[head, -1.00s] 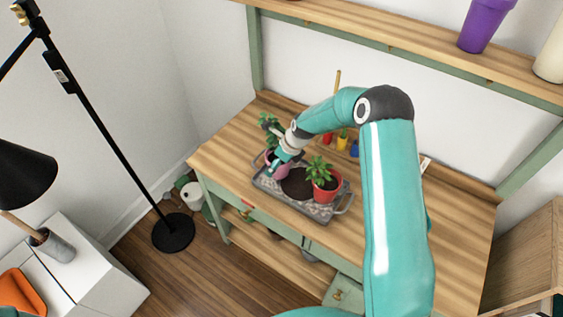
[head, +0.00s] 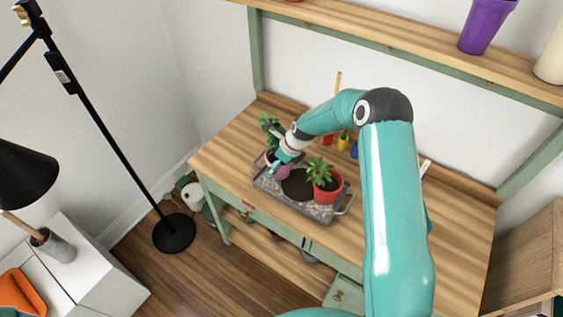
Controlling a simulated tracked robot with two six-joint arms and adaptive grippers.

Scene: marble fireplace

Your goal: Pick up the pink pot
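The pink pot (head: 282,172) is at the left end of a grey tray (head: 324,219) on the wooden workbench, with a green plant (head: 270,124) rising behind my gripper. My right gripper (head: 278,164) reaches down from the right and is at the pot, covering part of it. The fingers are small and overlap the pot, so I cannot tell whether they are closed on it. My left gripper is not in view.
Small coloured items (head: 343,142) stand behind. A shelf (head: 400,48) with a purple pot (head: 485,28) is above. A black lamp (head: 110,140) stands left.

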